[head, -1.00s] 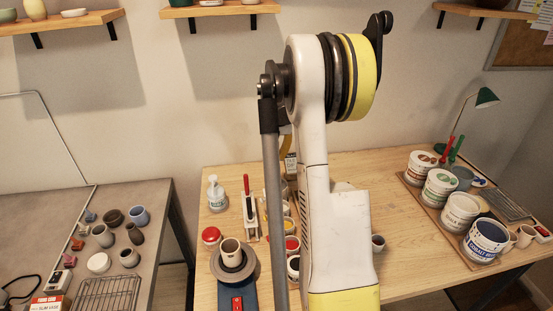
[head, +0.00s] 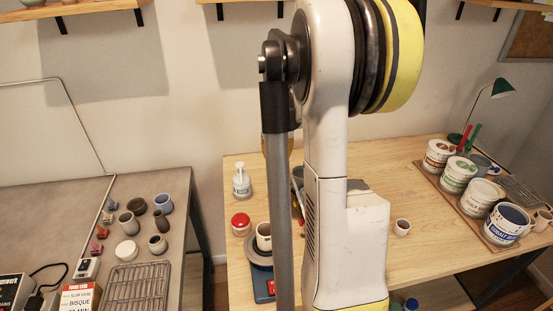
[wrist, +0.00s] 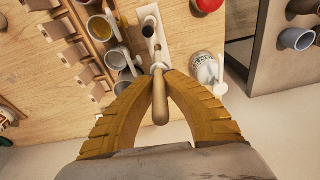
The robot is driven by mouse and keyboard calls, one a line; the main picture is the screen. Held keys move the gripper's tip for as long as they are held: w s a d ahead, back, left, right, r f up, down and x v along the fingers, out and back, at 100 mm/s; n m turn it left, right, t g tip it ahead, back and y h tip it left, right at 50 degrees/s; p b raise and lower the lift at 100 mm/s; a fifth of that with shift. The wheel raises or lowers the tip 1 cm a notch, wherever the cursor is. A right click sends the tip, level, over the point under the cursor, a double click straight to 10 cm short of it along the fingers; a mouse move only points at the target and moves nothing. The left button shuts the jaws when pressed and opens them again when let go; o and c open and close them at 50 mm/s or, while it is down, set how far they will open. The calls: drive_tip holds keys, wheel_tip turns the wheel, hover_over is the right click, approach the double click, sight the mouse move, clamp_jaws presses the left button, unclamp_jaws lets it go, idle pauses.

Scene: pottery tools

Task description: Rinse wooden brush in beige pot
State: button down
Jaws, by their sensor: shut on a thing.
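In the wrist view, my gripper (wrist: 160,78) has its two yellow-brown fingers shut on a slim wooden brush (wrist: 160,108). The rounded handle end faces the camera; the bristles cannot be made out. The brush lies close to a white rack (wrist: 150,28) on the wooden table; whether they touch cannot be told. A beige pot (head: 264,232) stands upright on a grey wheel (head: 258,252) at the table's left front; which pot the task means is not certain.
Several cups, one a mustard-filled cup (wrist: 101,28), stand left of the rack. A white pump bottle (head: 241,182) and red-lidded jar (head: 241,222) stand near the table's left edge. Glaze buckets (head: 509,222) line the right. A grey table (head: 60,205) with small pots stands left across a gap.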

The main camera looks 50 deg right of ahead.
sight(277, 169)
drive_tip(key=shift+f, duration=0.35)
drive_tip(key=shift+f+b, duration=1.5)
drive_tip(key=shift+f, duration=0.35)
drive_tip(key=shift+f, duration=0.2)
drive_tip(key=shift+f+b, duration=0.35)
drive_tip(key=shift+b, duration=0.05)
drive_tip(key=shift+f+b, duration=1.1)
drive_tip(key=shift+f, duration=0.35)
drive_tip(key=shift+f+b, duration=0.3)
drive_tip(key=shift+f, duration=0.05)
drive_tip(key=shift+f+b, duration=0.5)
drive_tip(key=shift+f, duration=0.2)
